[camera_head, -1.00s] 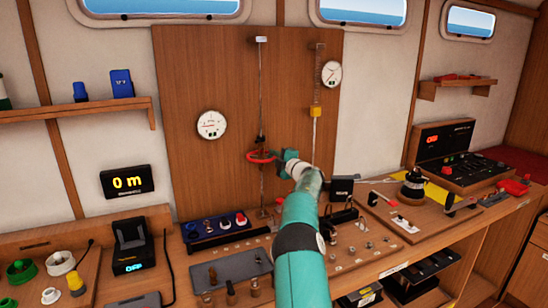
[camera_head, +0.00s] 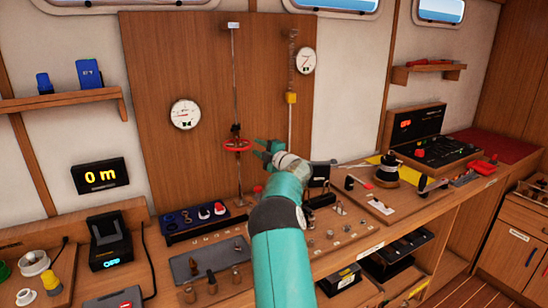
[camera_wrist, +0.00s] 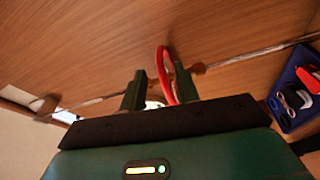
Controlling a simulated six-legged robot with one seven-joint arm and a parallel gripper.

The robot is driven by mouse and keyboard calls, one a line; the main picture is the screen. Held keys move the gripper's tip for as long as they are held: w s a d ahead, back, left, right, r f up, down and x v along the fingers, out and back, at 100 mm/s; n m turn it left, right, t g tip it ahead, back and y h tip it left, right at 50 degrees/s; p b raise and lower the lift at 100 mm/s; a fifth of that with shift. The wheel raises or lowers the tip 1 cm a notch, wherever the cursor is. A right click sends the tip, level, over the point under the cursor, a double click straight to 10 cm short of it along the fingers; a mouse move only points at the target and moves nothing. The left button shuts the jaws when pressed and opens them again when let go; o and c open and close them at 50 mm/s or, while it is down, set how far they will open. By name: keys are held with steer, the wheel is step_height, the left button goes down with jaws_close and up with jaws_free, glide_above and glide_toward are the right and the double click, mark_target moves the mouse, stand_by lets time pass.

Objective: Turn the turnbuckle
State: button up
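The turnbuckle (camera_head: 236,131) sits in a thin vertical line in front of a tall wooden panel, with a red ring-shaped handwheel (camera_head: 237,145) around it. My gripper (camera_head: 262,151) is just right of the red wheel, its fingers pointing at it. In the wrist view the red wheel (camera_wrist: 164,76) shows edge-on between the two green fingers of my gripper (camera_wrist: 158,82), closer to the right finger. The fingers are apart. Whether the right finger touches the wheel I cannot tell. The line runs slantwise behind the fingers there.
A second line with a yellow block (camera_head: 291,98) hangs right of the turnbuckle. Round gauges (camera_head: 186,114) are on the panel. Below is a bench with a blue tray (camera_head: 205,220), a grey plate (camera_head: 210,260) and small metal fittings. The air left of the wheel is clear.

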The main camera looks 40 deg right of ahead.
steer(key=s, duration=0.8)
steer(key=shift+s+f, duration=0.2)
steer(key=shift+f, duration=0.2)
steer(key=shift+a, duration=0.1)
steer(key=s+a+r+m+g+h, duration=0.1)
steer(key=a+r+m+g+h, duration=0.2)
steer(key=a+r+m+h, duration=0.65)
steer(key=s+a+m+g+y, duration=0.2)
steer(key=s+a+m, duration=0.15)
steer(key=a, duration=0.65)
steer(key=s+a+m+g+y, duration=0.25)
steer(key=s+a, duration=0.25)
steer(key=a, duration=0.5)
steer(key=s+a+f+g+y, duration=0.2)
steer(key=s+a+f, duration=0.4)
steer(key=s+a, duration=0.5)
steer(key=s+a+f+g+y, duration=0.3)
steer(key=s+a+f, duration=0.3)
steer(key=s+a, duration=0.6)
steer(key=shift+f+g+y, duration=0.2)
steer(key=shift+g+y, duration=0.1)
steer(key=shift+g, duration=0.15)
